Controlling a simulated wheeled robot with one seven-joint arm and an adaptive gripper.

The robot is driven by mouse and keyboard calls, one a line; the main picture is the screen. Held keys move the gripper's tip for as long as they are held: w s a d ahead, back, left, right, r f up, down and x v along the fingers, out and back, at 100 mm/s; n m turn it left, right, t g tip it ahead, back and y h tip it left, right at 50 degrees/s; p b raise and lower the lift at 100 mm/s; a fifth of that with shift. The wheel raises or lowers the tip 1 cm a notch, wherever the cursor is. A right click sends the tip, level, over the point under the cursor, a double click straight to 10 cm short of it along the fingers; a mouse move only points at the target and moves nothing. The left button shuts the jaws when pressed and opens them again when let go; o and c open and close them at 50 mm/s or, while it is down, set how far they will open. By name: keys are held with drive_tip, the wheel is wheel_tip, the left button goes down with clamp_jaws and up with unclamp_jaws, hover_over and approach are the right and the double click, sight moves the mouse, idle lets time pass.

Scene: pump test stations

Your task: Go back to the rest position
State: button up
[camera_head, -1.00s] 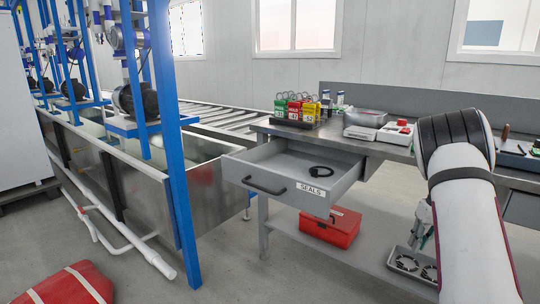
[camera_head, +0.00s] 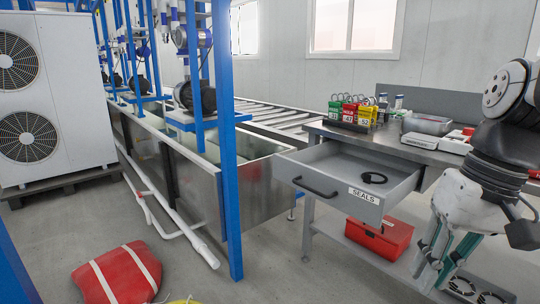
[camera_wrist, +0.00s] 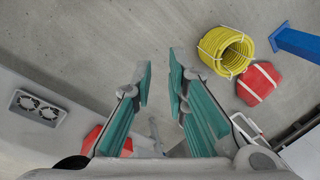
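My gripper (camera_head: 434,250) is at the right of the head view, in front of the workbench and to the right of the open drawer. In the wrist view my gripper (camera_wrist: 158,85) points down toward the floor. Its two teal fingers are spread apart with nothing between them. The open drawer (camera_head: 345,190) labelled SEALS holds a black ring (camera_head: 373,178).
The workbench (camera_head: 400,150) carries padlocks (camera_head: 356,110) and trays. A red toolbox (camera_head: 380,238) sits on its lower shelf. A red bag (camera_head: 118,274) and a yellow hose coil (camera_wrist: 226,50) lie on the floor.

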drive_tip(key=s+a+f+h, duration=0.1)
drive_tip(key=s+a+f, duration=0.1)
drive_tip(key=s, duration=0.6)
drive_tip(key=s+a+f+h, duration=0.1)
drive_tip(key=s+a, duration=0.1)
drive_tip(key=s, duration=0.6)
wheel_tip(320, 180, up, 37)
drive_tip(key=n+t+p, duration=0.1)
drive_tip(key=t+p, duration=0.3)
drive_tip(key=p, duration=3.2)
drive_tip(key=shift+d, duration=0.3)
drive_tip(key=shift+w+f, duration=0.1)
drive_tip(key=shift+c, duration=0.6)
